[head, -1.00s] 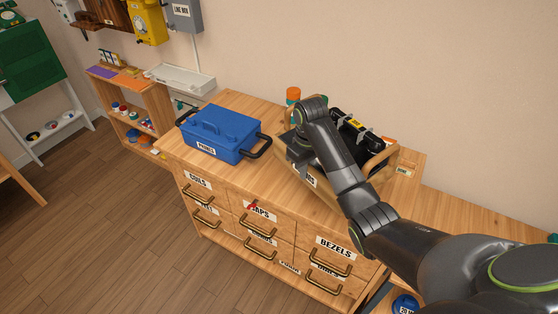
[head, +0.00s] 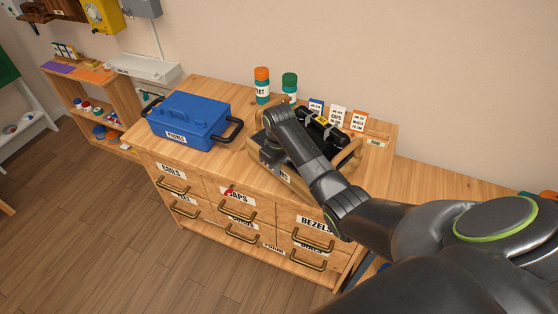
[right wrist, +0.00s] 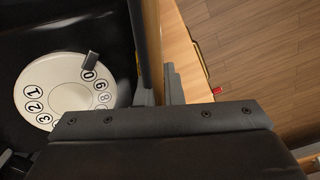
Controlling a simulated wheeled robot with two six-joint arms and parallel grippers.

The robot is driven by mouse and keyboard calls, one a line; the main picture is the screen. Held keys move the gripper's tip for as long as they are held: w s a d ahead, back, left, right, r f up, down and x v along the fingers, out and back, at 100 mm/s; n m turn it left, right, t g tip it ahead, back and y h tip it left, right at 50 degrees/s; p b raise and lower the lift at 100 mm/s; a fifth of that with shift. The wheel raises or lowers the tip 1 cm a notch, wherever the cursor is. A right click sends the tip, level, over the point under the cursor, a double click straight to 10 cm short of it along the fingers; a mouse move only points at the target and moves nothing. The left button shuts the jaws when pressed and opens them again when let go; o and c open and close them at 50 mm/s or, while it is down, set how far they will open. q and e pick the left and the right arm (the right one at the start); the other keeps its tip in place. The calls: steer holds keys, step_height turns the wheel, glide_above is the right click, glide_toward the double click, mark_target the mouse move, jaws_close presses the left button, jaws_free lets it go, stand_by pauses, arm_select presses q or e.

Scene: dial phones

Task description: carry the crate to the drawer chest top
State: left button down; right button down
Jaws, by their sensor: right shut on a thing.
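The wooden crate (head: 352,156) is at the right part of the drawer chest top (head: 190,163), near its front edge. It holds a black phone (head: 322,128). My right gripper (head: 268,152) is shut on the crate's wall at its left side, with the fingertips largely hidden in the head view. In the right wrist view, the thin wooden wall of the crate (right wrist: 152,45) stands between the fingers, and the phone's white dial (right wrist: 66,92) shows beside it. I cannot tell whether the crate's bottom touches the top. My left gripper is out of view.
A blue toolbox (head: 190,118) stands on the left of the chest top. An orange-capped bottle (head: 262,86), a green-capped bottle (head: 289,86) and small cards (head: 337,115) stand behind the crate. Drawers with brass handles (head: 232,210) face the front.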

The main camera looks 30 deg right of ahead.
steer(key=shift+w+d+f, duration=0.1)
steer(key=shift+w+f, duration=0.05)
steer(key=shift+f, duration=1)
steer(key=c, duration=1.9)
jaws_free()
steer(key=shift+s+f, duration=0.2)
steer(key=o, duration=0.3)
steer(key=shift+s+a+r, duration=0.1)
steer(key=shift+a, duration=0.1)
steer(key=shift+o, duration=0.2)
steer(key=shift+r, duration=0.1)
steer(key=shift+d+r, duration=0.1)
steer(key=shift+r, duration=0.25)
step_height(320, 180, up, 11)
steer(key=shift+r, duration=0.1)
